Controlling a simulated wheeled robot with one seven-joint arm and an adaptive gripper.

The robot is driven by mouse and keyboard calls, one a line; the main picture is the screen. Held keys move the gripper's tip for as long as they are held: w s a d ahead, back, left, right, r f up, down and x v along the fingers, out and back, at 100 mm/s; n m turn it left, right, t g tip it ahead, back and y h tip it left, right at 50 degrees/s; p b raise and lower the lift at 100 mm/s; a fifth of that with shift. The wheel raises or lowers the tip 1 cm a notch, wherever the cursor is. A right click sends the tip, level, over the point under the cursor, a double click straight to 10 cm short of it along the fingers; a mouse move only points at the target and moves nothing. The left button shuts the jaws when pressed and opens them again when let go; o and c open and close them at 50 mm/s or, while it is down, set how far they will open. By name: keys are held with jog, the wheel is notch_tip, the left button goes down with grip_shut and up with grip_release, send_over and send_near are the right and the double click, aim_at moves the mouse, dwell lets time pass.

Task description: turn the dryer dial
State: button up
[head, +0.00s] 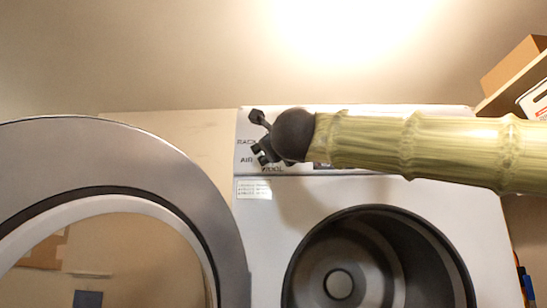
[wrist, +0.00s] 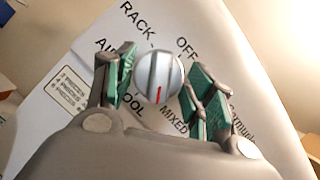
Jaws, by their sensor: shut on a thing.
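The dryer dial (wrist: 158,77) is a round silver-white knob with a raised grip bar and a red mark. In the wrist view the red mark points down, roughly between the partly covered "COOL" label and "MIXED". My gripper (wrist: 157,60) has its green-padded fingers on either side of the dial and is shut on it. In the head view my gripper (head: 260,136) is at the dryer's control panel (head: 350,160), and the dial is hidden behind it. The dryer (head: 265,230) is white.
The dryer's round door (head: 120,150) stands open at the left. The dark drum opening (head: 375,250) is below my arm. A shelf with a cardboard box (head: 512,66) is at the upper right. A printed label (head: 253,189) is below the panel.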

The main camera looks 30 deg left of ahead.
jog(key=shift+r+m+b, duration=0.1)
jog(key=shift+m+b, duration=0.25)
jog(key=shift+m, duration=0.15)
jog(key=o, duration=0.9)
jog(key=v, duration=1.2)
